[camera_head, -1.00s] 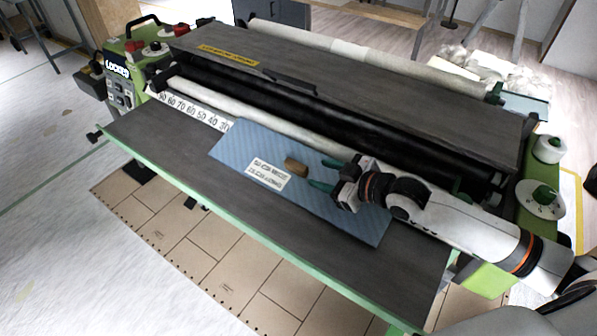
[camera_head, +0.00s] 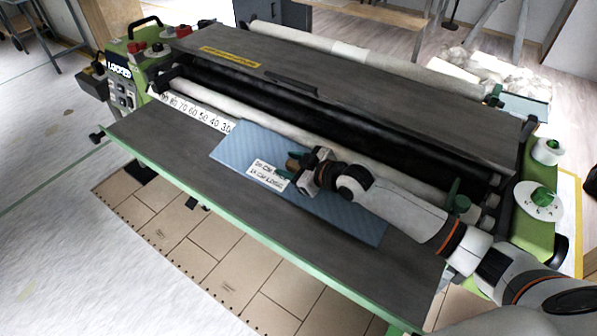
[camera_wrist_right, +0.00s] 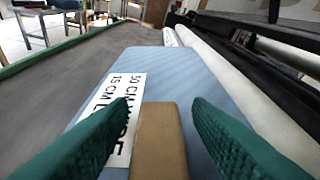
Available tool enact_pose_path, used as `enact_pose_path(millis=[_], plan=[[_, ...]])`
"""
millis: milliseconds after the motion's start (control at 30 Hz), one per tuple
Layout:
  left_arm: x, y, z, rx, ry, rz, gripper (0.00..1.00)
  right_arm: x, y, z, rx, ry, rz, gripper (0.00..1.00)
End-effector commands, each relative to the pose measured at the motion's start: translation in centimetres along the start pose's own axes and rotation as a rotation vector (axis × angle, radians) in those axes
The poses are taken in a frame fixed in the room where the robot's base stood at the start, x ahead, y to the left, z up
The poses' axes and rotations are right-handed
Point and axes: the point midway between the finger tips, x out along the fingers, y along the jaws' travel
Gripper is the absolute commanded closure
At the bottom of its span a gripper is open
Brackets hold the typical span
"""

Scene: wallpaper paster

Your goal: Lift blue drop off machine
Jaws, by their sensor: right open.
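The blue drop is a flat light-blue sheet (camera_head: 345,215) lying on the dark front table of the machine (camera_head: 180,140). It carries a white printed label (camera_head: 268,173) and a small brown block (camera_head: 292,165). My right gripper (camera_head: 296,172) is open over the sheet, its green fingers at the block. In the right wrist view the block (camera_wrist_right: 160,140) stands between the two open fingers (camera_wrist_right: 160,125), with gaps on both sides. The blue sheet (camera_wrist_right: 165,72) extends beyond it. My arm covers part of the sheet. My left gripper is not in view.
Black and white rollers (camera_head: 330,125) run behind the sheet, close to my right gripper. The machine's dark top cover (camera_head: 340,80) stands higher behind them. A control panel (camera_head: 122,80) is at the left end. The table's left part is clear.

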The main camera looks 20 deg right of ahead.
Motion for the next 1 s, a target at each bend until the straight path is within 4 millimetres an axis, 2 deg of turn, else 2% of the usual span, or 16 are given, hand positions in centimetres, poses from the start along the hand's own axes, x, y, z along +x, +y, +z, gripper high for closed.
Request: enact_pose_path(millis=[100, 133, 400, 733, 1000], plan=[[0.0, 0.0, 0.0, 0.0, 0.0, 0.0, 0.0, 0.0, 0.0, 0.0, 0.0, 0.0, 0.0, 0.55], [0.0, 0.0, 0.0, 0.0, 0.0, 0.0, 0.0, 0.0, 0.0, 0.0, 0.0, 0.0, 0.0, 0.58], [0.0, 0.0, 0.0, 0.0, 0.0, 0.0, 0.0, -0.1, 0.0, 0.0, 0.0, 0.0, 0.0, 1.0], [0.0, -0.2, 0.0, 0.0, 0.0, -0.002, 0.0, -0.3, -0.2, 0.7, -0.001, -0.004, -0.001, 1.0], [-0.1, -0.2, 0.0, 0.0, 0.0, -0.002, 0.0, -2.2, -1.5, 5.2, -0.004, -0.006, -0.001, 1.0]])
